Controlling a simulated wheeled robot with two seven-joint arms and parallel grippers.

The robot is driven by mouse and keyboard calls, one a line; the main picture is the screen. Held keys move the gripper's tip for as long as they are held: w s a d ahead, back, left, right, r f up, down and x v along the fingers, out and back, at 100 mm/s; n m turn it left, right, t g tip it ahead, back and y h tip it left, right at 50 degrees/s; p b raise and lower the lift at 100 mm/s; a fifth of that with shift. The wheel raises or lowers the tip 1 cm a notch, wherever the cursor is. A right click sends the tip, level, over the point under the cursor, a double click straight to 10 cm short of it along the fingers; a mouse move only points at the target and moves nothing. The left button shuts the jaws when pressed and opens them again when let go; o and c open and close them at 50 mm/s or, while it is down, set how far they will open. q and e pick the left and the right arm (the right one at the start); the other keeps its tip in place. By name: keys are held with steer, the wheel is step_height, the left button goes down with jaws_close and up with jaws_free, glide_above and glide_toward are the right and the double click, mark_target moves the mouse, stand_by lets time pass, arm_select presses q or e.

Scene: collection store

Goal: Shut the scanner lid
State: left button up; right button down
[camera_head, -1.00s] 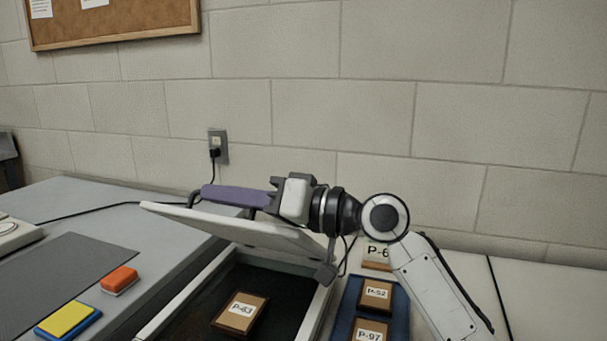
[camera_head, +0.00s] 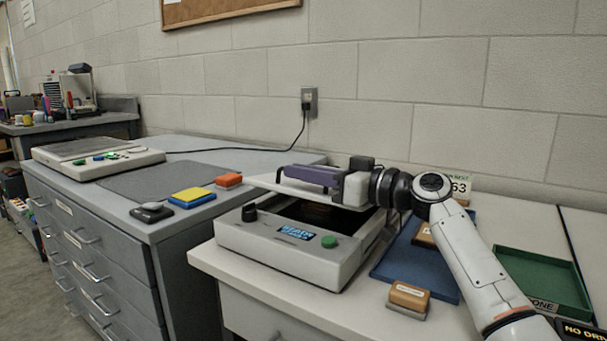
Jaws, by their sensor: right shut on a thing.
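The scanner (camera_head: 290,255) is a pale box with a small display, a black knob and a green button on its front. Its thin white lid (camera_head: 262,184) is part raised and tilted over the dark bed, higher at its left edge. A brownish block inside is mostly in shadow under the lid. My right gripper (camera_head: 297,172) reaches in from the right. Its purple fingers lie over the lid and are shut on the lid's dark handle, which they largely hide. My left gripper is not in view.
A blue tray (camera_head: 432,272) with wooden blocks lies right of the scanner, with a wood-handled stamp (camera_head: 409,295) by it and a green tray (camera_head: 540,280) further right.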

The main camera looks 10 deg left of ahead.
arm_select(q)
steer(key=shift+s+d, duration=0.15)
arm_select(e)
steer(key=shift+f, duration=0.3)
steer(key=c, duration=1.9)
jaws_free()
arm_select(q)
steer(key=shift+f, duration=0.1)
arm_select(e)
steer(key=shift+s, duration=0.1)
